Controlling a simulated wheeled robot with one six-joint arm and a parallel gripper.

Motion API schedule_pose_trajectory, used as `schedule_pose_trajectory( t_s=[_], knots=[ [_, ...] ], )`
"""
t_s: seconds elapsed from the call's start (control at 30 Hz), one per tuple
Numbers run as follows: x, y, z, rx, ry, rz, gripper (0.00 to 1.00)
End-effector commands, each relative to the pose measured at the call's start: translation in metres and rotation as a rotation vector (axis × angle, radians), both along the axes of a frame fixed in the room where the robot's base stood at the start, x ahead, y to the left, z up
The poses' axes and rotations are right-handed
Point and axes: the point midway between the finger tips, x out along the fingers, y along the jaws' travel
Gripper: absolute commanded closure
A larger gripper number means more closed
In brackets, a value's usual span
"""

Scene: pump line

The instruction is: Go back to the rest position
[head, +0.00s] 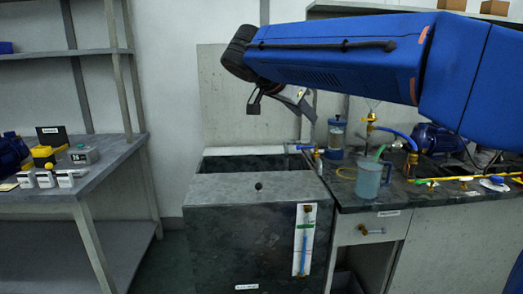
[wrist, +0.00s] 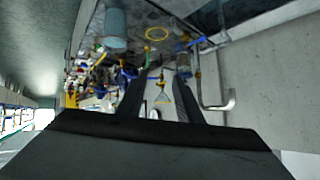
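My gripper (head: 281,108) hangs at the end of my raised blue arm, in front of the back wall and above the grey sink cabinet (head: 250,210). Its two fingers stand apart, and I see nothing held between them. In the wrist view my gripper (wrist: 160,82) shows as two dark, spread fingers. The bench with its fittings lies beyond them.
A blue-grey jug (head: 369,178), a brass valve with blue hose (head: 370,122) and a blue pump (head: 437,138) stand on the right bench. A side table (head: 105,160) with small boxes is at left. The air around my gripper looks clear.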

Motion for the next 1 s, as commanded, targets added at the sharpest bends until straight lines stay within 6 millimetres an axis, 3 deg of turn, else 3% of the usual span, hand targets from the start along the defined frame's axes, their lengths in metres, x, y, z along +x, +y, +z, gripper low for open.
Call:
schedule_pose_trajectory(
  t_s=[0.03, 0.2, 0.5, 0.7, 1.0],
  knots=[
    [-0.012, -0.024, -0.011, -0.005, 0.055, 0.022, 0.68],
    [-0.053, -0.079, -0.054, -0.012, 0.239, 0.138, 0.68],
    [-0.143, -0.148, -0.136, 0.021, 0.476, 0.372, 0.68],
    [-0.207, -0.172, -0.193, 0.056, 0.564, 0.535, 0.68],
    [-0.294, -0.182, -0.280, 0.094, 0.589, 0.764, 0.68]
  ],
)
